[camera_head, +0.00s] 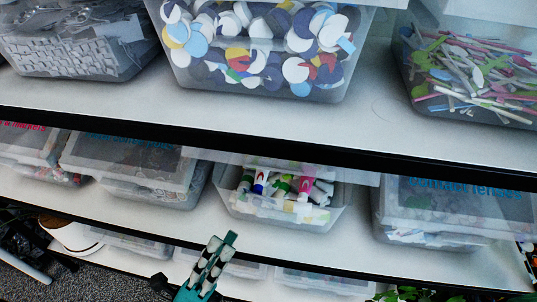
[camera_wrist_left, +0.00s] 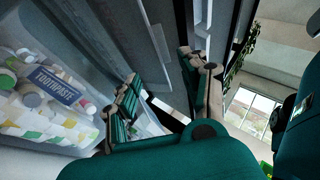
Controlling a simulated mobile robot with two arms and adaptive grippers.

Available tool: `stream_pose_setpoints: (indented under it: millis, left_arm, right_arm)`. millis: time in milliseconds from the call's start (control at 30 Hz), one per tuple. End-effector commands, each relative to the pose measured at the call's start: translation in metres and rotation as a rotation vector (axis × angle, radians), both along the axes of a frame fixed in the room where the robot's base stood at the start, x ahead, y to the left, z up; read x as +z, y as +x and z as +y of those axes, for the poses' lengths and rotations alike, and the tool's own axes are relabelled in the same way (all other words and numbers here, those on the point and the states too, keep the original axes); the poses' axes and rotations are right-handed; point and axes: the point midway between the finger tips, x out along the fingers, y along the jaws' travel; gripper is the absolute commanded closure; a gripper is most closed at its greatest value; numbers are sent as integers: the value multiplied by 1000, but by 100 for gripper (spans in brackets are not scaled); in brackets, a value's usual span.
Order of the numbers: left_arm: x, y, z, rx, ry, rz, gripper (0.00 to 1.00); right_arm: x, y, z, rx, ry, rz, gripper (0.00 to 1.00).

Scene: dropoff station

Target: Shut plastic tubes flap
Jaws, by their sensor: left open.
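The clear plastic tubes bin (camera_head: 272,208) stands on the middle shelf, holding white, green, pink and blue-marked tubes (camera_head: 290,186). Its front is open, with the tubes exposed. A translucent flap (camera_head: 300,165) extends above the opening, raised clear of the bin's front rim. In the left wrist view the bin (camera_wrist_left: 60,140) is at the left, with a blue "TOOTHPASTE" label (camera_wrist_left: 54,84) among the contents. My left gripper (camera_head: 218,251) is below and slightly left of the bin in the head view, apart from the flap. It is open and empty (camera_wrist_left: 166,88). My right gripper is not seen.
Closed bins stand left (camera_head: 135,165) and right (camera_head: 455,205) of the tubes bin on the same shelf. The dark upper shelf edge (camera_head: 270,145) runs above it. The lower shelf edge (camera_head: 300,264) lies close to my left gripper. More bins fill the other shelves.

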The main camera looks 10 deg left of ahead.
Motion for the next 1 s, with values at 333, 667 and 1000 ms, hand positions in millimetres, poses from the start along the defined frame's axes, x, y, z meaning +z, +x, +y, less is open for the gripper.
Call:
stream_pose_setpoints:
  millis: [333,667,1000]
  left_arm:
    - [50,46,-27,-3,-1,-4,55]
    - [92,90,-54,-3,0,-1,55]
    - [107,109,-66,-4,-1,2,55]
  right_arm:
    - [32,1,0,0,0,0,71]
    - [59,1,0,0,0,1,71]
    - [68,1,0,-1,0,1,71]
